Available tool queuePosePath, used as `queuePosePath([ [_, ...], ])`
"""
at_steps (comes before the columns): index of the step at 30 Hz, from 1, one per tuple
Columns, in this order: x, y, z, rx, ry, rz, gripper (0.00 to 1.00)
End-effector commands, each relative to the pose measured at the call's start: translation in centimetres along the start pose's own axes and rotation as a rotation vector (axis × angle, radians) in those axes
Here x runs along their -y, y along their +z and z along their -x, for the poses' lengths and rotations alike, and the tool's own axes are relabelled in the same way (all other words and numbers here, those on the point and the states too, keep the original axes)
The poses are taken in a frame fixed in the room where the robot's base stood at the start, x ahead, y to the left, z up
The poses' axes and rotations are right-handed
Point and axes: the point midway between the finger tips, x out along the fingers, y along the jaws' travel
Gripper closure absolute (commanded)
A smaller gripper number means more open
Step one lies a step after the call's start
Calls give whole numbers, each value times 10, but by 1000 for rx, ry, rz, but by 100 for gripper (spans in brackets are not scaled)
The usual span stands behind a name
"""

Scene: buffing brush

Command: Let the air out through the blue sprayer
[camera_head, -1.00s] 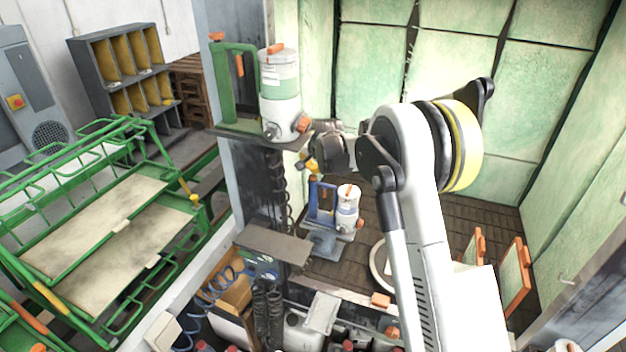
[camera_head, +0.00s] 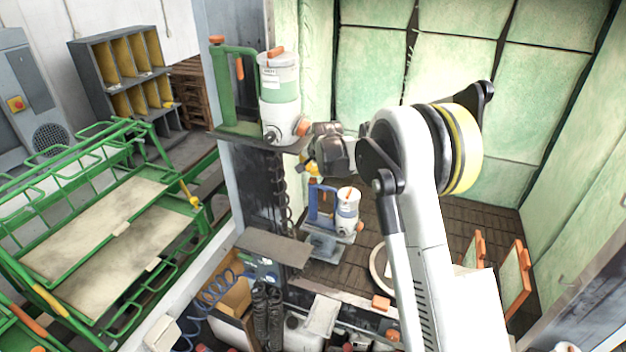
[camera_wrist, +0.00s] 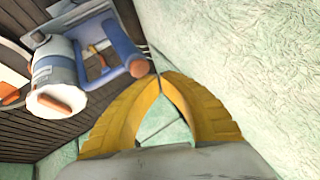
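The blue sprayer (camera_head: 347,212) is a white canister with a blue band and a blue handle frame with orange ends. It stands on a grey stand inside the green-walled booth. In the wrist view the blue sprayer (camera_wrist: 68,70) is at the upper left, with its blue handle towards the fingers. My gripper (camera_head: 310,168) is above and slightly left of the blue sprayer in the head view, apart from it. In the wrist view the yellow fingertips of my gripper (camera_wrist: 164,76) meet, with nothing seen between them.
A green sprayer (camera_head: 280,88) stands on a shelf close to my wrist. A grey plate (camera_head: 272,247) sticks out below it. Green padded walls (camera_head: 455,75) enclose the booth. A green cart (camera_head: 110,215) stands at left.

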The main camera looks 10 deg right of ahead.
Motion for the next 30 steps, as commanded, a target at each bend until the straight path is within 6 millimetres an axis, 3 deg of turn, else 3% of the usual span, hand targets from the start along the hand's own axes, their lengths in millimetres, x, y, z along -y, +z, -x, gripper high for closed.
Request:
queuePosePath([
  [30,-4,4,-8,0,0,0,100],
])
